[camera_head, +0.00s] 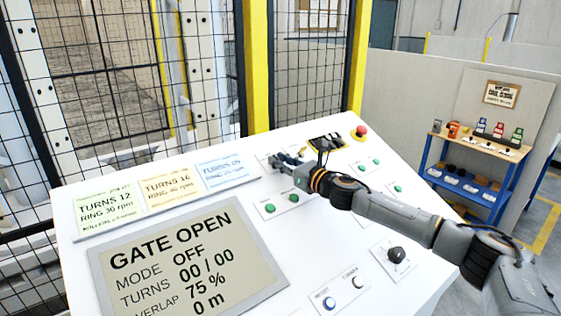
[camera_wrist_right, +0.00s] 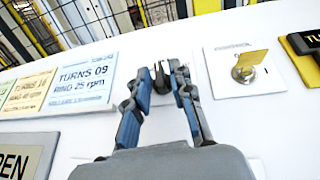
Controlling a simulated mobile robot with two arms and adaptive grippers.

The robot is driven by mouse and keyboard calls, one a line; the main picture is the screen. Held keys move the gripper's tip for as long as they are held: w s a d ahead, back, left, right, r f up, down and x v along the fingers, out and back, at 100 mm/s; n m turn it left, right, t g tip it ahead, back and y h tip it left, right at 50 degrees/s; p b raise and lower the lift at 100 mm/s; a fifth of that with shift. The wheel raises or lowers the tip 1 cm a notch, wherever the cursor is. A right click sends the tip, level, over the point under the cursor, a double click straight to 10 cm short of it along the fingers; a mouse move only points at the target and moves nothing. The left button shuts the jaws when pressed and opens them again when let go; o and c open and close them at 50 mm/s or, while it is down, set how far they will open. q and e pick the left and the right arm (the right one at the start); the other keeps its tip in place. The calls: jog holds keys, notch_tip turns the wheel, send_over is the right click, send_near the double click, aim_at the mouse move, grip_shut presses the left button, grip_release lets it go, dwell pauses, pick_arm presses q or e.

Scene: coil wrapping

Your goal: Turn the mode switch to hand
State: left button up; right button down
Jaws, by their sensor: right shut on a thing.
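My right gripper (camera_head: 277,160) reaches over the sloped white control panel (camera_head: 215,295) from the right. In the right wrist view its two fingers (camera_wrist_right: 161,78) are closed in on a small dark knob (camera_wrist_right: 160,68), taken to be the mode switch. The fingers hide most of the knob; its label and pointer direction cannot be read. The display (camera_head: 190,262) reads GATE OPEN, MODE OFF, TURNS 00/00, 75 % and 0 m. My left gripper is not in view.
A key switch with a yellow key (camera_wrist_right: 250,63) is right of the gripper in the wrist view. A red button (camera_head: 361,131), green buttons (camera_head: 294,198) and a black knob (camera_head: 396,254) are on the panel. Coloured cards (camera_head: 170,192) lie left. A mesh fence (camera_head: 120,75) stands behind.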

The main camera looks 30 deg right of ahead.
jog(key=shift+w+d+f+n+g+y+b, duration=0.1)
jog(key=shift+n+g+y+b, duration=0.1)
jog(key=shift+n+y, duration=0.35)
jog(key=shift+d+n+g+y+b, duration=0.1)
jog(key=shift+n+g+y+b, duration=0.1)
jog(key=shift+n+y, duration=0.3)
jog(key=n+g+y+b, duration=0.1)
jog(key=n+y+b, duration=0.1)
jog(key=n+g+y+b, duration=0.1)
jog(key=n+b, duration=0.1)
jog(key=shift+w+d+f+g+y, duration=0.1)
jog(key=shift+g+y, duration=0.2)
jog(key=shift+y, duration=0.05)
jog(key=shift+r+n+g+y+b, duration=0.15)
jog(key=shift+n+g+y+b, duration=0.55)
jog(key=shift+n+b, duration=0.25)
jog(key=shift+r+n+g+y+b, duration=0.1)
jog(key=shift+n+g+y+b, duration=0.4)
jog(key=shift+n+g+b, duration=0.35)
jog(key=c, duration=1.4)
grip_release()
jog(key=shift+c, duration=0.2)
jog(key=shift+d, duration=0.2)
jog(key=v, duration=1.1)
jog(key=shift+s+d, duration=0.2)
jog(key=shift+s, duration=0.1)
